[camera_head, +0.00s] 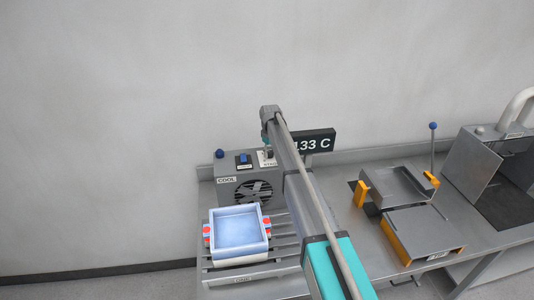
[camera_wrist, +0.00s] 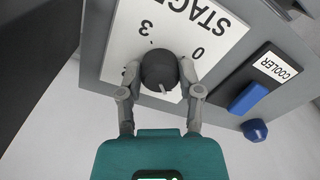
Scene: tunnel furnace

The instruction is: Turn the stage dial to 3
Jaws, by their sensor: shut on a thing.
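The stage dial (camera_wrist: 158,70) is a round dark knob on a white plate (camera_wrist: 218,38) marked STAGE, which appears upside down in the wrist view. A "0" and a "3" are readable on the plate; other marks are partly hidden. A short pale pointer on the knob points down and slightly right in that view. My gripper (camera_wrist: 158,74) has one finger on each side of the knob and is shut on it. In the head view, my gripper (camera_head: 268,150) is at the top of the grey cooler box (camera_head: 232,187), and my arm hides most of the dial.
A blue COOLER switch (camera_wrist: 248,97) and a blue round button (camera_wrist: 255,130) sit beside the dial. A dark display (camera_head: 318,140) reading "133 C", partly covered by my arm, stands behind. A blue tray (camera_head: 240,211) lies on the slatted rack in front. A lever (camera_head: 432,150) stands further right.

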